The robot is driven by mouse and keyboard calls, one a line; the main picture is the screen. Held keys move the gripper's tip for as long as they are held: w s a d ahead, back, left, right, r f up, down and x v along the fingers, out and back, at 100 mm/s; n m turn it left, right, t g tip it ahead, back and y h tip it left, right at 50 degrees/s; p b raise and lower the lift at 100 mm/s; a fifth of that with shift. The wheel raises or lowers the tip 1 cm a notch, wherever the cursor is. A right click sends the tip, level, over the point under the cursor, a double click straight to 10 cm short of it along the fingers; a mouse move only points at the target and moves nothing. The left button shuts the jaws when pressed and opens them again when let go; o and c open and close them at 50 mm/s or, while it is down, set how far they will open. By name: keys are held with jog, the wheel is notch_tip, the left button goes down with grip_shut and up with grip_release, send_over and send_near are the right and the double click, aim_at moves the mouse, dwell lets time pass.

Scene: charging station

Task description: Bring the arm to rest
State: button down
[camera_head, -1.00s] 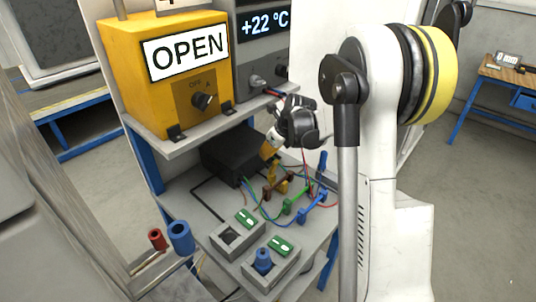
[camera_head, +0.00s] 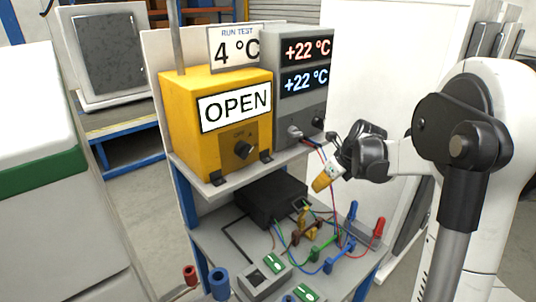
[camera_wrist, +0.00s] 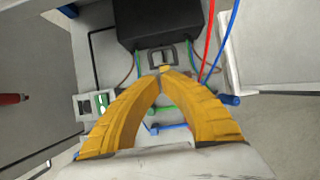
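My gripper (camera_head: 322,184) shows in the head view with yellow fingers pointing down, to the right of the black box (camera_head: 270,200) and above the lower shelf. In the wrist view the two yellow fingertips (camera_wrist: 163,71) meet, with nothing visible between them. The fingers seem clear of the cables and plugs below. My arm reaches in from the right side of the head view, bent at the elbow.
A yellow box (camera_head: 215,130) marked OPEN and a grey temperature unit (camera_head: 300,105) stand on the upper shelf. Blue plugs (camera_head: 352,210), a red plug (camera_head: 379,227) and loose cables are on the lower shelf. A white panel (camera_head: 375,60) stands behind.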

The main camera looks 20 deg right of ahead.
jog(key=s+a+r+n+h, duration=0.1)
jog(key=s+a+r+n, duration=0.5)
jog(key=s+a+n, duration=0.55)
jog(key=s+a+n+t, duration=0.1)
jog(key=s+a+n, duration=0.3)
jog(key=n, duration=0.6)
jog(key=s+a+f+n+t+h+b, duration=0.1)
jog(key=s+a+n, duration=0.3)
jog(key=s+n, duration=0.4)
jog(key=shift+a+f+n, duration=0.25)
jog(key=shift+n, duration=1)
